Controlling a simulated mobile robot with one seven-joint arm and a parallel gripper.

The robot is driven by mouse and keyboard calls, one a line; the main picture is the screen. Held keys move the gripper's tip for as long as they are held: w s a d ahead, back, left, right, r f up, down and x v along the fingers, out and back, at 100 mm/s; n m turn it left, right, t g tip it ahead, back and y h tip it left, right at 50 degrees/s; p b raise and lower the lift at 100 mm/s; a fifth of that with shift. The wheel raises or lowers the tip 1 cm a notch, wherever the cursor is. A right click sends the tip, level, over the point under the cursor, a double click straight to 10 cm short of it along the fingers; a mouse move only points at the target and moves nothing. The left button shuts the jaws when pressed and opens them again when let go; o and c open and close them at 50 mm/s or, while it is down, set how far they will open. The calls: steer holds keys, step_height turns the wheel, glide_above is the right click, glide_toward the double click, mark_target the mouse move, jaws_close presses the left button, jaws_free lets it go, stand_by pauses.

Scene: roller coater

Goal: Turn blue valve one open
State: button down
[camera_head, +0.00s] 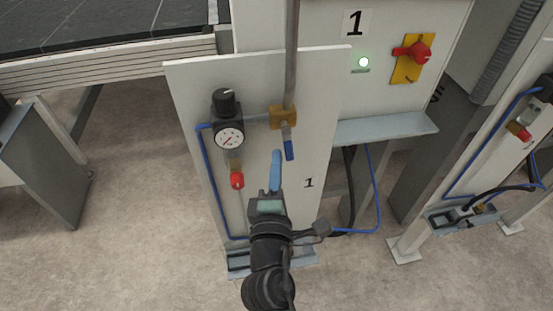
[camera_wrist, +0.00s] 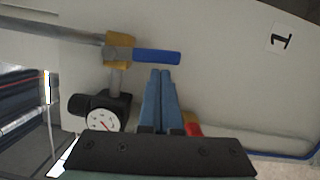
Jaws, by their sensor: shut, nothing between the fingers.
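The blue valve lever (camera_head: 289,150) hangs down from a brass valve body (camera_head: 283,118) on the white panel marked 1, in line with the grey pipe above it. My gripper (camera_head: 277,153) has its blue fingers together with nothing between them. Its tips are just left of the lever in the head view; I cannot tell if they touch it. In the wrist view the lever (camera_wrist: 156,57) points right from the brass body (camera_wrist: 118,46). The fingertips (camera_wrist: 160,72) appear just below the lever there, close to it.
A black pressure gauge (camera_head: 229,136) and a red-capped fitting (camera_head: 237,180) sit left of the valve. A grey ledge (camera_head: 385,128) juts out right of the panel.

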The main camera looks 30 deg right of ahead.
steer(key=shift+s+d+f+n, duration=0.2)
steer(key=shift+d+n, duration=0.25)
steer(key=shift+n, duration=0.45)
steer(key=n, duration=0.1)
steer(key=d+n+t+b, duration=0.1)
steer(key=shift+s+d+n, duration=0.2)
steer(key=shift+n, duration=0.1)
steer(key=s+d+r+n+t+y, duration=0.1)
steer(key=d+r+n+t+y, duration=0.2)
steer(key=n, duration=1.2)
steer(key=shift+s+d+r+b, duration=0.3)
steer(key=shift+d+r+b, duration=0.2)
steer(key=shift+d, duration=0.85)
steer(key=shift+r, duration=0.1)
